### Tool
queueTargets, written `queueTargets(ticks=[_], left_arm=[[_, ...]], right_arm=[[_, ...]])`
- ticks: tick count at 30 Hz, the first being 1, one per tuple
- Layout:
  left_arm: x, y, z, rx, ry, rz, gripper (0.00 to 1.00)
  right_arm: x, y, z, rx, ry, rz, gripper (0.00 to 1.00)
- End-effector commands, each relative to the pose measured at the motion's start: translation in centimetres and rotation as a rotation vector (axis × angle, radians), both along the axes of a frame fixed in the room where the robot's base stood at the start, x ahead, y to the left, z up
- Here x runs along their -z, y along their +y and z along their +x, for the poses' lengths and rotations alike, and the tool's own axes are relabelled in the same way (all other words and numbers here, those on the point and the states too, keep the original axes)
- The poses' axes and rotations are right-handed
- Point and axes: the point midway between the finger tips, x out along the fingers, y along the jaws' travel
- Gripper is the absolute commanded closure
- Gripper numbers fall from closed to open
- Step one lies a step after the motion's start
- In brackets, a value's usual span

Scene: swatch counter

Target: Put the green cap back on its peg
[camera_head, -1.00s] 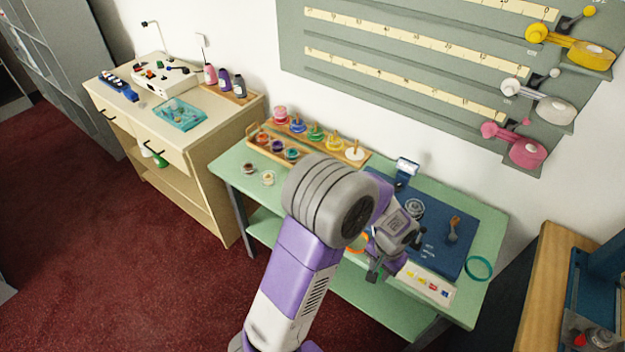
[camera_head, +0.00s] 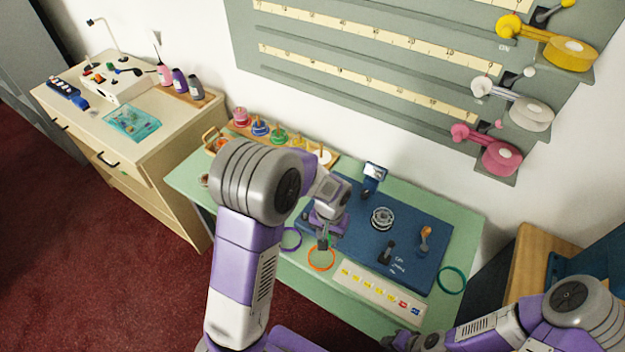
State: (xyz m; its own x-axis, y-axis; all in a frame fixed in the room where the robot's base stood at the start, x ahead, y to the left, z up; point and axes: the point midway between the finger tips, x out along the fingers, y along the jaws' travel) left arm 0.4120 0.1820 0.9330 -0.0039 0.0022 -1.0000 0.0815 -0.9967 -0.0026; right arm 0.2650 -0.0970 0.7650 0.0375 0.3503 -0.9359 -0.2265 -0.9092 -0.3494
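A green round piece (camera_head: 279,135) sits at a wooden peg on the rack at the back of the green table, between a blue and a yellow one. It is small, and I cannot tell whether it is the cap or a coloured base. No other clear green cap shows. My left gripper (camera_head: 322,243) points down over the table's front, just behind an orange ring (camera_head: 321,265). Its fingers are too small to tell open from shut, and I see no cap in it. My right gripper (camera_head: 405,341) is low at the table's front edge, partly cut off by the frame.
A blue mat (camera_head: 420,262) carries a silver round part (camera_head: 382,219), a black stand and a wooden-handled tool. A purple ring (camera_head: 290,239), a teal ring (camera_head: 452,280) and a label strip (camera_head: 375,292) lie nearby. My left arm hides part of the rack and table.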

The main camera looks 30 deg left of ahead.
Motion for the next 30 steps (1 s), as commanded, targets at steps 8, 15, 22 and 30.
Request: queueTargets(ticks=[8, 15, 22, 30], left_arm=[[-2.5, 6.3, 5.1, -0.493, -0.003, 0.004, 0.96], [-2.5, 10.7, 7.3, -0.821, -0.002, -0.003, 0.96], [-1.7, 11.6, 7.7, -0.893, -0.004, -0.006, 0.96], [0.6, 11.6, 7.7, -0.89, -0.005, -0.005, 0.96]], right_arm=[[-6.7, 0.0, 0.0, 0.0, 0.001, 0.0, 0.57], [-9.7, 0.0, 0.0, 0.0, 0.001, 0.0, 0.57], [-9.7, 0.0, 0.0, 0.0, 0.001, 0.0, 0.57], [-8.2, 0.0, 0.0, 0.0, 0.001, 0.0, 0.57]])
